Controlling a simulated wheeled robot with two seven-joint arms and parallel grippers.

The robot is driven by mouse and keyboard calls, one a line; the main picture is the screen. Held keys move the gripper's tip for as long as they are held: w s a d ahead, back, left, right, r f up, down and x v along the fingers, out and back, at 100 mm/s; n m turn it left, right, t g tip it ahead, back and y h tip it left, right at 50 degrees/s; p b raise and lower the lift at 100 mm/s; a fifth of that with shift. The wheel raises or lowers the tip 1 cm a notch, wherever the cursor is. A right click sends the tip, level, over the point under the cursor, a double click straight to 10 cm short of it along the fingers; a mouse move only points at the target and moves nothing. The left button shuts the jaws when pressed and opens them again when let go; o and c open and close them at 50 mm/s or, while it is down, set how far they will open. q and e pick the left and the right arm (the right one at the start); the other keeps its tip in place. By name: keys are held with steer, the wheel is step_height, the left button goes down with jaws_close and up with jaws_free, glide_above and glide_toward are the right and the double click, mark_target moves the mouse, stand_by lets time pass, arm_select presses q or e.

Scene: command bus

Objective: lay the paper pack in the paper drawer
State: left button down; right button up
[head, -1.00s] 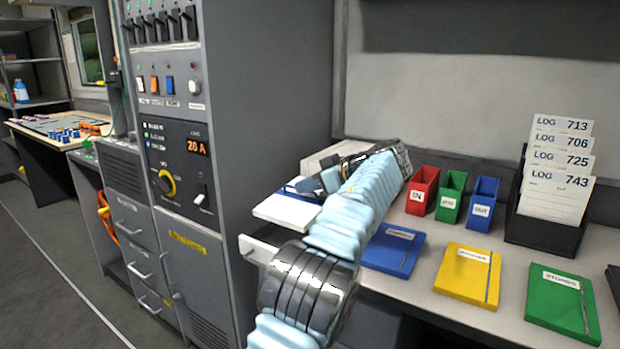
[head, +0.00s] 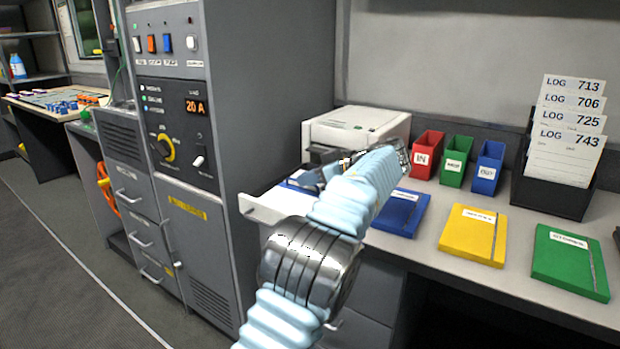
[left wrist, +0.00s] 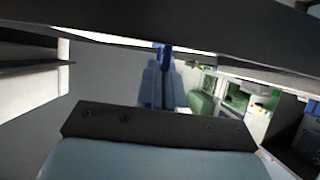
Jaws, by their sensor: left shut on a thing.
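My left gripper (head: 318,178) reaches in from below, behind my pale blue arm, and is shut on the paper pack. Only a small part of the pack (head: 300,187) shows, white with a blue band, at the left of the fingers. It is low over or within the open drawer; I cannot tell whether it touches the bottom. My right gripper is not in view.
A white printer (head: 357,128) stands behind my gripper. Red (head: 426,155), green (head: 454,161) and blue (head: 487,168) bins stand to its right. Blue (head: 400,212), yellow (head: 473,234) and green (head: 570,262) folders lie on the worktop. A grey cabinet (head: 265,95) rises close at the left.

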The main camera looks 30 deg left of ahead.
arm_select(q)
steer(key=shift+f, duration=0.35)
steer(key=c, duration=1.2)
jaws_free()
steer(key=p+v, duration=0.1)
steer(key=v, duration=1.2)
steer(key=shift+d+r, duration=0.15)
steer(key=shift+d, duration=0.2)
